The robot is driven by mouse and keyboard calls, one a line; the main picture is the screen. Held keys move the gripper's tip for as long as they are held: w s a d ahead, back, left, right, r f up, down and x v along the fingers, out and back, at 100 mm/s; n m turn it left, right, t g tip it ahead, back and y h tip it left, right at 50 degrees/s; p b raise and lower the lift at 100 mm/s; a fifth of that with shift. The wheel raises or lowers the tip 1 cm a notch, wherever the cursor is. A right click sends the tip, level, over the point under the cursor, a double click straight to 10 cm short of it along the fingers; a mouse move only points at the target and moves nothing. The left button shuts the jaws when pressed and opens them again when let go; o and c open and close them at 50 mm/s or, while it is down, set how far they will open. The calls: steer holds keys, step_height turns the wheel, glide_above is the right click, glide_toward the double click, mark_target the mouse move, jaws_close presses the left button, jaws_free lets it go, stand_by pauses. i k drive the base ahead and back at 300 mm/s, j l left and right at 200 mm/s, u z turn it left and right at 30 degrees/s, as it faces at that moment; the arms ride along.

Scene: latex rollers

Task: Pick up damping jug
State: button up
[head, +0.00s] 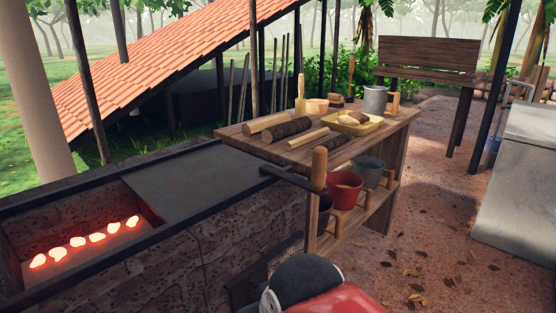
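A grey metal jug (375,100), the likeliest damping jug, stands upright at the back right of the wooden table (290,152). A short wooden piece (394,103) shows right beside it; I cannot tell whether it is the jug's handle. The jug's lower front is close behind a yellow tray (358,126) holding pale lumps. My gripper is not in view; only dark and red parts, probably mine, show at the bottom edge.
Logs and sticks (287,130) lie on the table's left and middle. A red bucket (344,190) and a grey bucket (368,172) sit on the shelf below. A trough with glowing coals (93,240) is at left. Open ground (430,215) lies right, before a grey slab (515,185).

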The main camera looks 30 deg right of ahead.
mark_target(375, 96)
steer(key=z, duration=1.45)
steer(key=u, duration=1.9)
steer(key=z, duration=1.85)
